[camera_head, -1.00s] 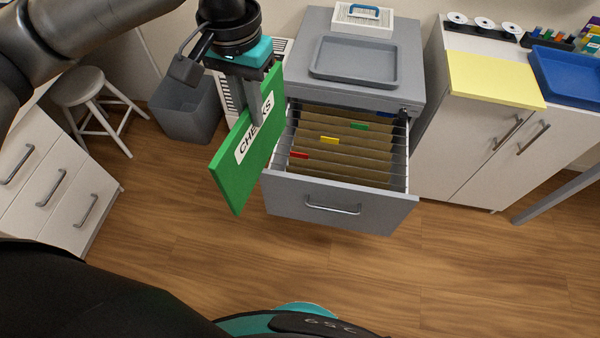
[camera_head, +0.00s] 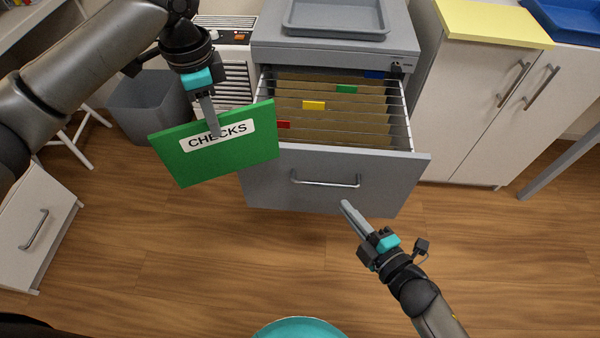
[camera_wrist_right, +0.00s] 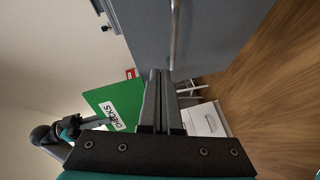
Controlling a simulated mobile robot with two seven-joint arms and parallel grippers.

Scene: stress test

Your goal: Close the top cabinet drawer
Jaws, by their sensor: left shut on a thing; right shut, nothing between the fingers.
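The grey cabinet's top drawer (camera_head: 335,180) stands pulled open, with brown hanging folders (camera_head: 335,118) and coloured tabs inside. Its bar handle (camera_head: 325,182) is on the front panel and also shows in the right wrist view (camera_wrist_right: 174,35). My left gripper (camera_head: 213,130) is shut on a green folder marked CHECKS (camera_head: 235,157), held at the drawer's left front corner and overlapping it in the picture. The green folder also shows in the right wrist view (camera_wrist_right: 115,104). My right gripper (camera_head: 346,206) is shut and empty, just below the handle in the picture; I see no contact.
A grey tray (camera_head: 335,30) lies on the cabinet top. A grey bin (camera_head: 150,105) stands at the left, and a white cabinet (camera_head: 485,110) stands at the right. The wooden floor in front of the drawer is clear.

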